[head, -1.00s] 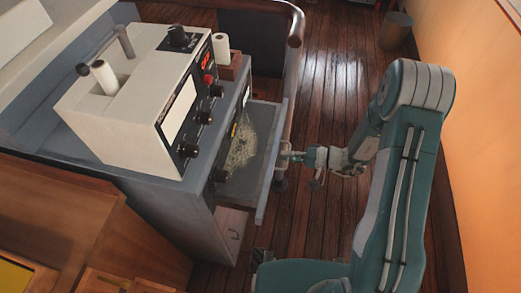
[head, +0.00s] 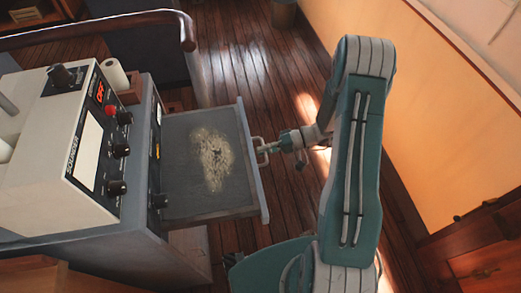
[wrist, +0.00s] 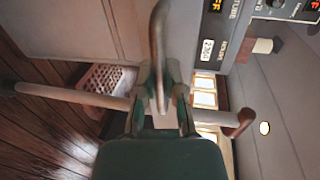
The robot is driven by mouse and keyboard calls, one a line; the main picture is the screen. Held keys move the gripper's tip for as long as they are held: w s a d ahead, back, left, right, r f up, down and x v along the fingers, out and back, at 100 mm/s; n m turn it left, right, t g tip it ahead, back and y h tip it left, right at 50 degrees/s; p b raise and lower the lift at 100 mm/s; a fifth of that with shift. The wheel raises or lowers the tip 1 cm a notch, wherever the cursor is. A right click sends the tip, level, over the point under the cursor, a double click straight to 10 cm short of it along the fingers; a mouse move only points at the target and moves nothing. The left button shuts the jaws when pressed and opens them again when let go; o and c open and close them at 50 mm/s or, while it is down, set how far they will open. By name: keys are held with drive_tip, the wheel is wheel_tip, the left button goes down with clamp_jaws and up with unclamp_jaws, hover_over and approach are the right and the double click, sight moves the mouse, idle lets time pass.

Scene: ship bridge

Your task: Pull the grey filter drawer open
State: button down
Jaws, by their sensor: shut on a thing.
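The grey filter drawer (head: 175,193) stands pulled well out of the grey-blue cabinet in the head view. A patch of pale, crumbly debris (head: 214,158) lies on its floor. A metal bar handle (head: 261,146) is on its outer front. My gripper (head: 272,148) is at that handle, reaching in from the right. In the wrist view my gripper (wrist: 160,108) is shut on the handle (wrist: 158,40), which runs up between the two fingers. The exact contact at the fingertips is partly hidden.
A white control unit (head: 45,165) with knobs and a red OFF display sits on the cabinet. A white roll (head: 115,75) stands behind it. A curved wooden rail (head: 90,28) is beyond. A wooden cabinet (head: 480,255) is at lower right. Bare plank floor (head: 235,70) lies behind the drawer.

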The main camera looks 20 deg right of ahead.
drive_tip(key=shift+s+d+f, duration=0.1)
drive_tip(key=shift+s+f, duration=0.05)
drive_tip(key=shift+f, duration=0.05)
drive_tip(key=c, duration=0.7)
unclamp_jaws()
drive_tip(key=shift+d, duration=0.35)
drive_tip(key=shift+d+r, duration=0.1)
drive_tip(key=shift+r, duration=0.05)
drive_tip(key=v, duration=1.1)
drive_tip(key=shift+d, duration=0.4)
